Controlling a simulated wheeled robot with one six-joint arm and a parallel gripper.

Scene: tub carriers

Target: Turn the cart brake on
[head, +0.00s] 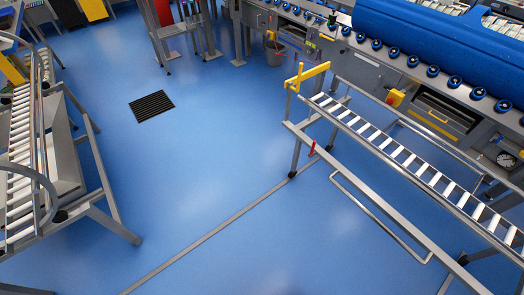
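A roller-topped metal cart (367,203) stands at the right, beside the large machine. A small red lever (312,149), which looks like the brake lever, sticks up at an angle from the cart's lower rail near its far-left end. A black wheel or foot (292,174) sits under the leg there. The lever is too small to tell which brake position it is in. A yellow bar (307,76) is fixed at the cart's far end. My gripper is not in view.
A blue-covered machine (430,45) with many blue rollers fills the upper right. Another roller frame (95,185) stands at the left edge. A dark floor grate (151,105) lies upper left of centre. The blue floor between is clear.

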